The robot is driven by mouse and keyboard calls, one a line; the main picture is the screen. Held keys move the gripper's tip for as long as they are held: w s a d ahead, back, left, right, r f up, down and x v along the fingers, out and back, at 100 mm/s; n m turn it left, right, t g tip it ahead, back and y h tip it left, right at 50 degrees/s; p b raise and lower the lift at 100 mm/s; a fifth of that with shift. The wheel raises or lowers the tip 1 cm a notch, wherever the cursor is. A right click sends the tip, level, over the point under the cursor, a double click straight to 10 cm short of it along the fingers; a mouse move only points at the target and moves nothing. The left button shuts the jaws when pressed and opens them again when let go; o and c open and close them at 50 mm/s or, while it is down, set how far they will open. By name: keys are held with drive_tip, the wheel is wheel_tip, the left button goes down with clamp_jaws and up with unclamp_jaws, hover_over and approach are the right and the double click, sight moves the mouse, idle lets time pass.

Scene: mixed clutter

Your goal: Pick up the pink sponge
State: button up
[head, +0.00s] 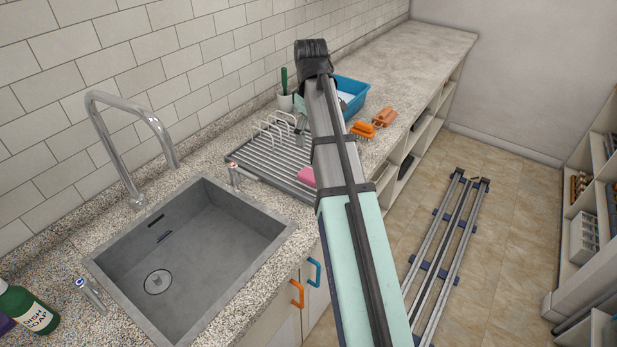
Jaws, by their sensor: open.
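The pink sponge (306,176) shows in the head view at the right end of the drying rack (262,178), beside the counter's front edge. Its right part is hidden behind my arm, so I cannot tell whether it lies on the rack or touches its edge. My arm runs from the bottom of the picture up past the sponge to a dark joint over the back of the counter.
A sink (190,265) with a tall faucet (135,145) is at left, with a green dish soap bottle (25,308) at the corner. An orange brush (363,130) and a blue basin (352,92) stand beyond my arm. The far counter (420,55) is clear.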

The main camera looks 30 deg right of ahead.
sight(311, 174)
wheel_tip(311, 174, down, 16)
drive_tip(key=p, duration=0.4)
drive_tip(key=shift+d+p, duration=0.15)
drive_tip(key=shift+p, duration=0.25)
drive_tip(key=c, duration=1)
